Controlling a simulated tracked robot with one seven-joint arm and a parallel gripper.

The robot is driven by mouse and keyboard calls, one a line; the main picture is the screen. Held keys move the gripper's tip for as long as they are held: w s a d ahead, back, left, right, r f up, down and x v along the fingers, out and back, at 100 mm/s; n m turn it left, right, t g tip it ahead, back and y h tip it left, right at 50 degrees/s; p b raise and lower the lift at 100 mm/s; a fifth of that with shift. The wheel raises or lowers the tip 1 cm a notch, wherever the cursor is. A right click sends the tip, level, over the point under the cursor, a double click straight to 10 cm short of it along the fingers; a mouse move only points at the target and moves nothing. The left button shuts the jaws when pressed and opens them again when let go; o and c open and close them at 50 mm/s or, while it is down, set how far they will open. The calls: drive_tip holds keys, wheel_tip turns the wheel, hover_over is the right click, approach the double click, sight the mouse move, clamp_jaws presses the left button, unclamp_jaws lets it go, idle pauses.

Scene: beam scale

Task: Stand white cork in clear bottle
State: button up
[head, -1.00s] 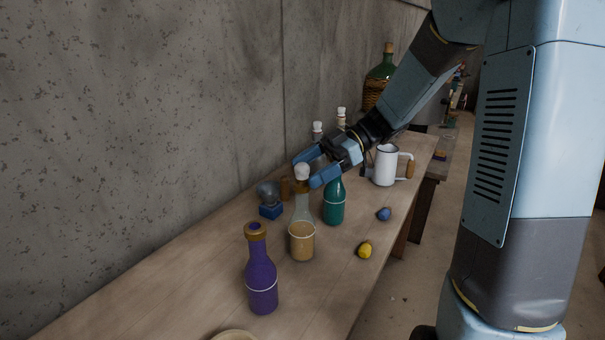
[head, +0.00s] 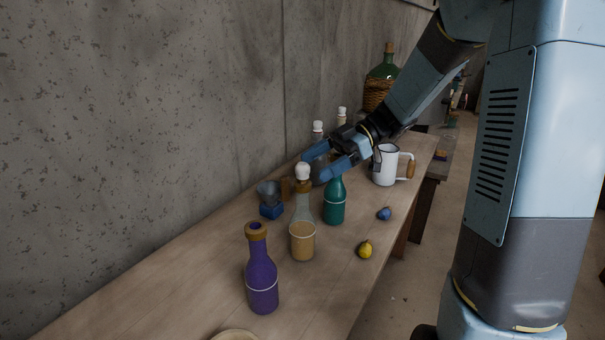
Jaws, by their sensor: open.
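The clear bottle (head: 304,212) stands upright on the bench with amber liquid in its lower part. The white cork (head: 303,170) stands upright at the top of its neck, above a tan collar. How deep it sits in the neck cannot be told. My gripper (head: 318,164) is open and empty, with its fingers spread just behind and to the right of the cork. It appears apart from the cork.
A teal bottle (head: 335,205) stands close on the right, and a purple bottle (head: 261,278) in front. A blue scale-like object (head: 270,205) is at left. White-topped bottles (head: 318,135) and a white mug (head: 386,166) are behind.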

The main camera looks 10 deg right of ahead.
drive_tip(key=shift+v, duration=1.15)
drive_tip(key=v, duration=1.3)
drive_tip(key=shift+d, duration=0.35)
